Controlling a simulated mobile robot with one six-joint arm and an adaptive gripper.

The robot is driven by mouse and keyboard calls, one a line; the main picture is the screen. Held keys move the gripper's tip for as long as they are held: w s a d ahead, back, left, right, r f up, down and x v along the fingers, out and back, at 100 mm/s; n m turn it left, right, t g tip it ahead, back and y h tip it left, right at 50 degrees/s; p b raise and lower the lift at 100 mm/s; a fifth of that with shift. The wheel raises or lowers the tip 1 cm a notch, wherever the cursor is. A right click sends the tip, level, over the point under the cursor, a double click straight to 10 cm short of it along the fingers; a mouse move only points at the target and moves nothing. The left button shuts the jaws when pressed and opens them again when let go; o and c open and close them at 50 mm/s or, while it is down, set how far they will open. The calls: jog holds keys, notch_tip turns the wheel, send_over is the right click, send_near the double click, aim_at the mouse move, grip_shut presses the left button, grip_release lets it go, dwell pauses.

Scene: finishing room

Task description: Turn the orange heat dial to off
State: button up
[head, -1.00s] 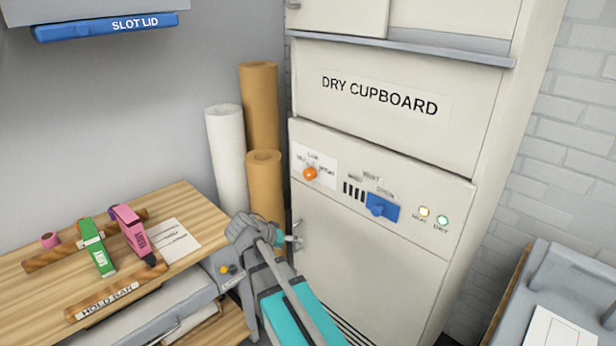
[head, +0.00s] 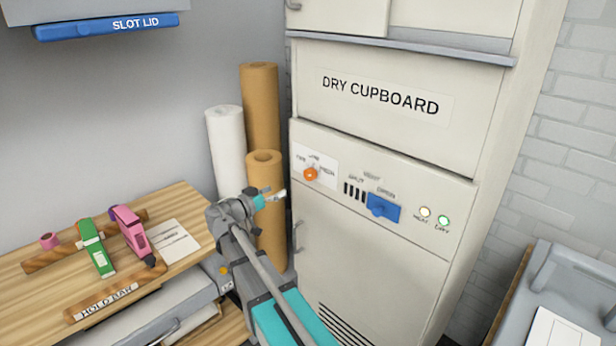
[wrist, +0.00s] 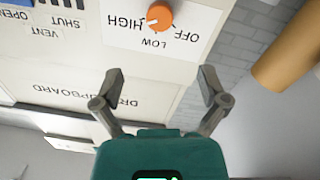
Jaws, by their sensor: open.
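The orange heat dial (head: 310,174) sits on a white plate at the upper left of the dry cupboard's control panel. It also shows at the top of the wrist view (wrist: 160,16), upside down, with OFF, LOW and HIGH printed around it. Its white mark faces the HIGH side. My gripper (head: 280,195) is to the left of and a little below the dial in the head view, apart from it. In the wrist view my gripper (wrist: 160,73) has its fingers spread and empty, with the dial beyond the fingertips.
A blue vent slider (head: 382,208) and two round lamps (head: 434,216) are right of the dial. Paper rolls (head: 262,105) stand behind my gripper. A wooden bench (head: 190,205) with clamps is at left. A door handle (head: 298,238) juts out below the dial.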

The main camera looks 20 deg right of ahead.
aim_at(307, 176)
jog(key=shift+d, duration=0.1)
jog(key=shift+x, duration=6.8)
jog(key=shift+c, duration=0.2)
jog(key=c, duration=1.1)
